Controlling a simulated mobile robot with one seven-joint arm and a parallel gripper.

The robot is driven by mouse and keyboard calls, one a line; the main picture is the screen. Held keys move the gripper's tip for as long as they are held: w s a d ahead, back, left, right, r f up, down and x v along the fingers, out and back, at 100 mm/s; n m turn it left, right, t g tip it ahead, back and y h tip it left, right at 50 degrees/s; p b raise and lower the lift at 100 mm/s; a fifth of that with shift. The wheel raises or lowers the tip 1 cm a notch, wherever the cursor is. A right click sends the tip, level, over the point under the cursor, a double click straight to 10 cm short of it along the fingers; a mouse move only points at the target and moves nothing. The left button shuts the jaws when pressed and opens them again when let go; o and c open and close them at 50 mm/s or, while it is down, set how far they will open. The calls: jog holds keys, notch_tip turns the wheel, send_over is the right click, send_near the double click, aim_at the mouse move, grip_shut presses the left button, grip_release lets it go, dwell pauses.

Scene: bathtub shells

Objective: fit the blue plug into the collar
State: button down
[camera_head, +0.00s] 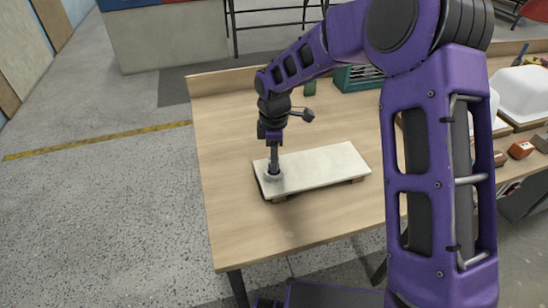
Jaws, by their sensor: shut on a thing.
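A pale ring-shaped collar (272,175) stands at the left end of a cream board (325,167) on the wooden bench. My gripper (273,167) points down right over the collar, its tips at the collar's mouth. It is shut on what I take to be the blue plug, which is mostly hidden between the fingers and the collar's rim. No blue shows clearly, and I cannot tell how deep the plug sits or whether it is tilted.
The board rests on small wooden blocks on the bench (240,220). A green crate (358,78) and a small green object (309,89) lie towards the back. White tub shells (522,92) and reddish blocks (520,150) are at the right. The bench's left part is clear.

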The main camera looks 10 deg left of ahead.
jog(key=shift+f+b, duration=0.4)
jog(key=shift+f, duration=0.45)
dwell(0.6)
jog(key=shift+c, duration=2.2)
grip_release()
jog(key=shift+r, duration=0.1)
notch_tip(320, 180, up, 17)
jog(key=p, duration=0.2)
